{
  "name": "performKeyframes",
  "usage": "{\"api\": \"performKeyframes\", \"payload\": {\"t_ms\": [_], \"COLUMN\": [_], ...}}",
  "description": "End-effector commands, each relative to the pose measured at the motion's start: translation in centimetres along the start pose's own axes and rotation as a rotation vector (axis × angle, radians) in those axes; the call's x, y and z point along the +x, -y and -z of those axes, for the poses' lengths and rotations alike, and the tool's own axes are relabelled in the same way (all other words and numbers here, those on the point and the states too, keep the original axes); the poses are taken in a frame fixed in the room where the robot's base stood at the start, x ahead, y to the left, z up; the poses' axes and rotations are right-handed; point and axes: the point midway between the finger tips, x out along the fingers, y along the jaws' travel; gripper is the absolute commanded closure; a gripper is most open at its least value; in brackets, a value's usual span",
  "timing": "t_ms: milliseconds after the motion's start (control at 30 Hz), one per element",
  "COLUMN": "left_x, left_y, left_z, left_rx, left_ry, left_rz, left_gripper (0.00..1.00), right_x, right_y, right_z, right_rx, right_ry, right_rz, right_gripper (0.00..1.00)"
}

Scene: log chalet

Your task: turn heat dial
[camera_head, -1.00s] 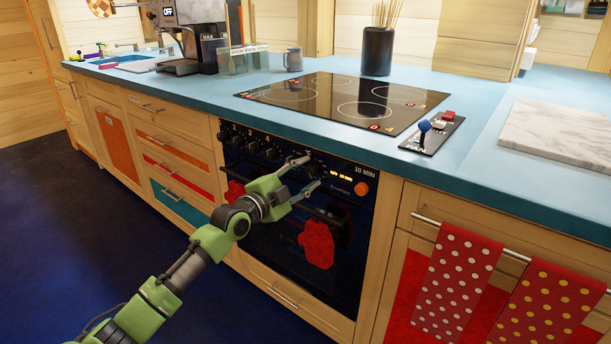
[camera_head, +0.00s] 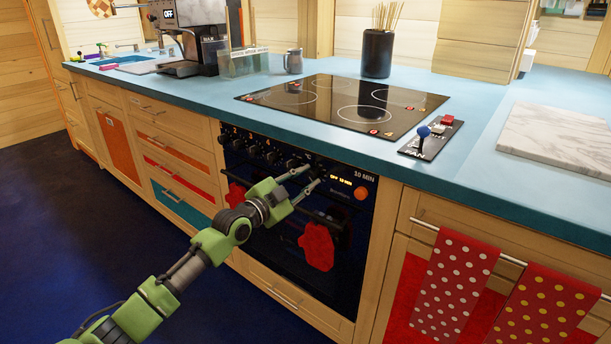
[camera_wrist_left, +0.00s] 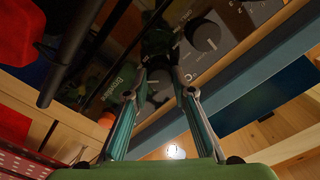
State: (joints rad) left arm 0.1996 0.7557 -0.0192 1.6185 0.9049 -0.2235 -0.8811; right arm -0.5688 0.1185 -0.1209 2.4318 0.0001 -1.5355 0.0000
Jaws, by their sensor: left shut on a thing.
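The black oven (camera_head: 285,235) has a row of dark dials along its upper panel. My left gripper (camera_head: 314,175) reaches in from the left and meets the panel at the right end of this row, just left of the small lit display (camera_head: 341,180). Its fingers are shut on a dark dial (camera_wrist_left: 158,88), which shows between the fingertips in the left wrist view and is largely hidden in the head view. A neighbouring dial (camera_wrist_left: 205,34) with white marks around it stands free beside the fingers. My right gripper is not in view.
An orange-red round button (camera_head: 361,193) sits right of the display. Red mitts, one of them (camera_head: 317,246) below my gripper, hang at the oven front. The blue counter edge (camera_head: 330,150) runs just above. Dotted towels (camera_head: 458,285) hang at the right.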

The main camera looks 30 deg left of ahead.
Motion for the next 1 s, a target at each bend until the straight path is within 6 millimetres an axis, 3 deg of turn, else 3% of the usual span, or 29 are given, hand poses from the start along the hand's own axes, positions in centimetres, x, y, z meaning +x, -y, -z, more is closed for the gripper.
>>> {"api": "performKeyframes", "payload": {"t_ms": [100,500,1000], "left_x": [0.0,0.0,0.0], "left_y": [0.2,0.1,0.0], "left_z": [0.2,0.1,0.1], "left_rx": [-0.109,-0.492,-0.967], "left_ry": [0.000,0.001,0.001], "left_rz": [0.000,0.000,0.000], "left_gripper": [0.98,0.98,0.98], "right_x": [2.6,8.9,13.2], "right_y": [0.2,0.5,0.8], "right_z": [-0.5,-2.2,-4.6], "right_rx": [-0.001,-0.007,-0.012], "right_ry": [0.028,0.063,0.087], "right_rz": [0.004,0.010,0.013], "right_gripper": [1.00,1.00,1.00]}}
